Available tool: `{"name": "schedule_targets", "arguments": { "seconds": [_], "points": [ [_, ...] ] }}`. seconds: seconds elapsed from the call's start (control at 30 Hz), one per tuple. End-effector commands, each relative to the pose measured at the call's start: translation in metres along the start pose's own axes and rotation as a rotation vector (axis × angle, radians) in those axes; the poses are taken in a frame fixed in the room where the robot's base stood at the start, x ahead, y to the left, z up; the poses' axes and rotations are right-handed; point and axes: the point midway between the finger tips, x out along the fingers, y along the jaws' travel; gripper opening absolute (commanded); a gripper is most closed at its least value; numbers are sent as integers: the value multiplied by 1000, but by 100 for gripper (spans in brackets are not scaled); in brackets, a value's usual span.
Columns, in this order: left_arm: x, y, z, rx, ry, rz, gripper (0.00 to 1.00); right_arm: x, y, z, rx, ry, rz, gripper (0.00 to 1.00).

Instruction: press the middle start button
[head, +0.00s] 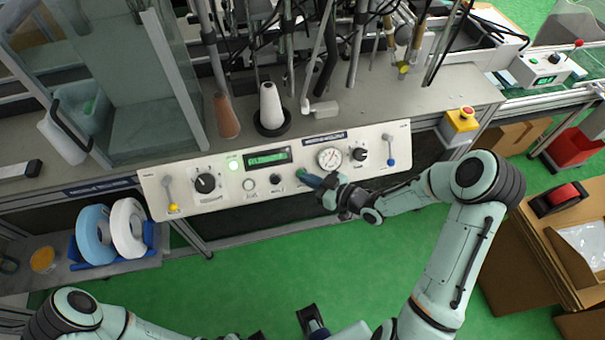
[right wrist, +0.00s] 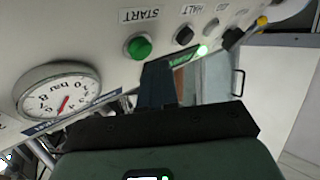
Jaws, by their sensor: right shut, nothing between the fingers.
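The control panel (head: 225,182) runs along the bench front. Its middle button is a green one labelled START (right wrist: 139,47), unobstructed in the right wrist view; in the head view my right gripper (head: 306,178) is close to it and partly covers it. In the right wrist view the shut, empty fingers of my right gripper (right wrist: 157,85) are just below the button, apart from it in the picture. Whether they touch the panel I cannot tell. A dark part at the bottom of the head view looks like my left gripper (head: 312,320); its finger opening is unclear.
Beside START are the black HALT button (right wrist: 184,34) and a round gauge (head: 329,157). The panel also has a display (head: 268,158), a lit green lamp (head: 233,165) and a blue-knobbed lever (head: 389,150). A yellow box with a red button (head: 462,119) stands right. Green floor in front is open.

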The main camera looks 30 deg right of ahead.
Motion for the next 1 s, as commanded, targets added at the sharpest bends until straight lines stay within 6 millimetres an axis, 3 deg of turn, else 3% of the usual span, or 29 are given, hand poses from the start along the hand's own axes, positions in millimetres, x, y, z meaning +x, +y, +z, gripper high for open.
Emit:
{"name": "schedule_targets", "arguments": {
  "seconds": [0.6, 1.0],
  "points": [
    [-20, 8, -3, 3, 8, 3, 43, -33, -24, -26, -1, 1, 0, 0],
    [-20, 8, -3, 3, 8, 3, 43, -35, -25, -26, 0, 1, 0, 0]
  ]
}}
